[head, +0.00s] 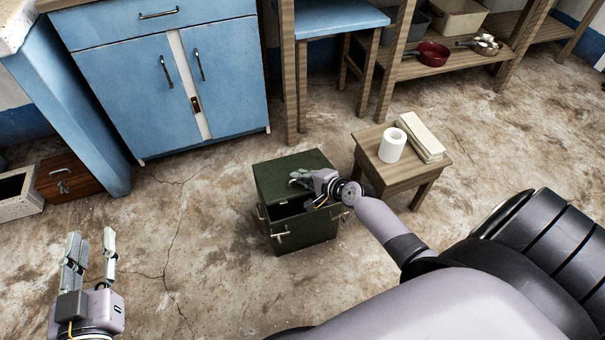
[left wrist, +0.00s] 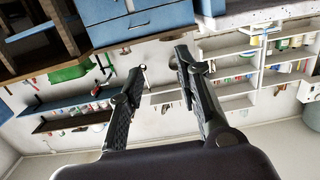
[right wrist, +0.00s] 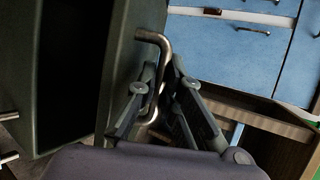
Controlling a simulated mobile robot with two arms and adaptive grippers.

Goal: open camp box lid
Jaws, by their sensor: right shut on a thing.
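The dark green camp box (head: 312,231) stands on the floor at the middle of the head view. Its lid (head: 285,170) is partly raised, with a dark gap at the front and left. My right gripper (head: 302,178) is over the lid. In the right wrist view, my right gripper (right wrist: 155,92) is shut on a bent metal handle (right wrist: 152,37) on the green lid, with the dark interior (right wrist: 70,70) to the left. My left gripper (head: 90,246) is open and empty, well left of the box; it also shows in the left wrist view (left wrist: 160,72).
A small wooden stool (head: 405,175) with a white roll (head: 392,146) and a pale block (head: 421,138) stands close right of the box. A blue cabinet (head: 150,85) is behind. The floor left and in front of the box is clear.

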